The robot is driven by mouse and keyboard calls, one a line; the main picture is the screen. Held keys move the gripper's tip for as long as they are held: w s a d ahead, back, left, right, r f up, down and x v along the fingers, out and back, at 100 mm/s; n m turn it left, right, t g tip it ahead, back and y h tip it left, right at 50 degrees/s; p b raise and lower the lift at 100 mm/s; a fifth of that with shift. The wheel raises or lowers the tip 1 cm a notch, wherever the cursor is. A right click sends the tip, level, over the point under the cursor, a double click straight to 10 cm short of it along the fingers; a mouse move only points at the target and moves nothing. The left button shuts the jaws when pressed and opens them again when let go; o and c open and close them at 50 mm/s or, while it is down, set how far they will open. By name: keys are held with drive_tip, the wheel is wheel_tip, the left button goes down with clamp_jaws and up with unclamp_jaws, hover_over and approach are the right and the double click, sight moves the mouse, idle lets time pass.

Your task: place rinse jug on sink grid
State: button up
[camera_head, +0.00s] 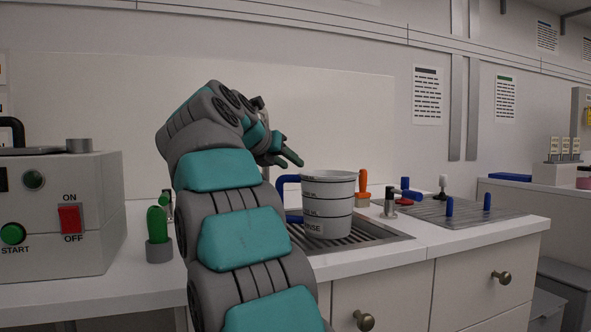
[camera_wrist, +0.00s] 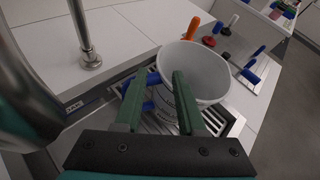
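The rinse jug (camera_head: 328,207) is a white-grey round vessel with dark markings and a blue handle on its left. It stands upright over the dark slatted sink grid (camera_head: 372,232) and appears to rest on it. My gripper (camera_head: 290,161) is above and left of the jug, near its handle. In the wrist view my gripper (camera_wrist: 158,76) is open, its two green fingers apart. The blue handle shows between and beyond them, with the jug (camera_wrist: 208,75) to the right. Slats of the grid (camera_wrist: 215,122) show below. The fingers hide part of the handle and jug side.
A metal tap post (camera_wrist: 90,58) stands left of the jug. A grey machine (camera_head: 60,215) and a green-handled tool in a holder (camera_head: 158,250) are on the left. An orange-handled brush (camera_head: 363,185) and a grey mat (camera_head: 470,210) with blue-handled tools are on the right.

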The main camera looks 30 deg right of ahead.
drive_tip(key=v, duration=0.7)
drive_tip(key=shift+s+a, duration=0.1)
drive_tip(key=shift+a, duration=0.05)
